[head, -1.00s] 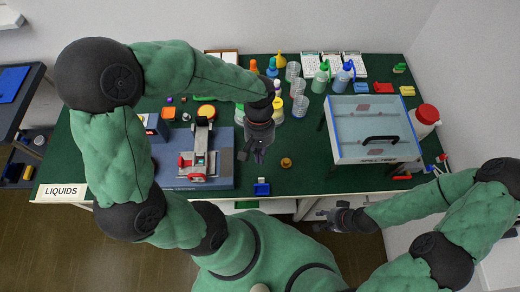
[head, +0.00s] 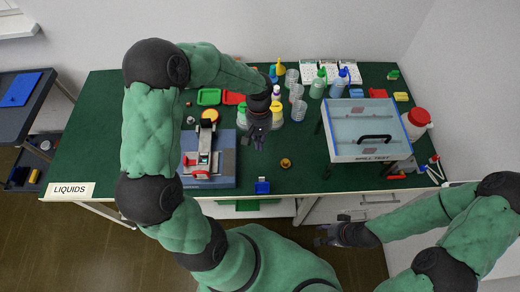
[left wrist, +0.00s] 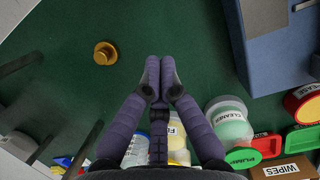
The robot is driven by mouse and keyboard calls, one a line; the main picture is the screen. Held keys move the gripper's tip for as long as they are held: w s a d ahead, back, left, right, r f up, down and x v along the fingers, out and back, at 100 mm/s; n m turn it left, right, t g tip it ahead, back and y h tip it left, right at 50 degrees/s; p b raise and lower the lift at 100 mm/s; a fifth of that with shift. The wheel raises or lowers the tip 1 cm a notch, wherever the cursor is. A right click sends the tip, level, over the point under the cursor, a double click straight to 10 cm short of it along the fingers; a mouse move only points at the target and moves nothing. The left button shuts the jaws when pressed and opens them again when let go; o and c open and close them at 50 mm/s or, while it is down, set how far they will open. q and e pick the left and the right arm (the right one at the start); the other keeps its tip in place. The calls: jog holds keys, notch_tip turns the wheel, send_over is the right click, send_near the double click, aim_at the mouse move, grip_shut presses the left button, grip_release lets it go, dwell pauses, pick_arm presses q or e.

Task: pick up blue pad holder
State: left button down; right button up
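The blue pad holder (head: 262,186) is a small blue piece near the front edge of the green table, in the head view. My left gripper (head: 256,142) hangs above the table, farther back than the holder and apart from it. The holder cannot be made out in that view. My right gripper (head: 322,237) is in front of the table at the right, empty, with its fingers spread.
A brass knob (head: 286,163) stands right of the holder; it also shows in the left wrist view (left wrist: 105,53). A blue-grey machine (head: 205,165) is at left. A clear-lidded spill tray (head: 372,157) is at right. Bottles and beakers (head: 297,92) stand behind my left gripper.

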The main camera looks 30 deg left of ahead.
aim_at(261, 177)
pick_arm(q)
jog(key=b+x, duration=0.2)
jog(key=x, duration=0.6)
jog(key=shift+f+b, duration=0.2)
jog(key=shift+b, duration=0.1)
jog(key=s, duration=0.1)
jog(key=s+d, duration=0.1)
jog(key=shift+s+d+r+b, duration=0.3)
jog(key=shift+s+d+b, duration=0.05)
jog(key=shift+s, duration=0.05)
jog(key=shift+s+d, duration=0.2)
jog(key=shift+s, duration=0.05)
jog(key=shift+s+d+r+p, duration=0.15)
jog(key=shift+s+d, duration=0.2)
jog(key=shift+s, duration=0.2)
jog(key=shift+s+d+f+p, duration=0.15)
jog(key=shift+s+d, duration=0.2)
jog(key=shift+s, duration=0.2)
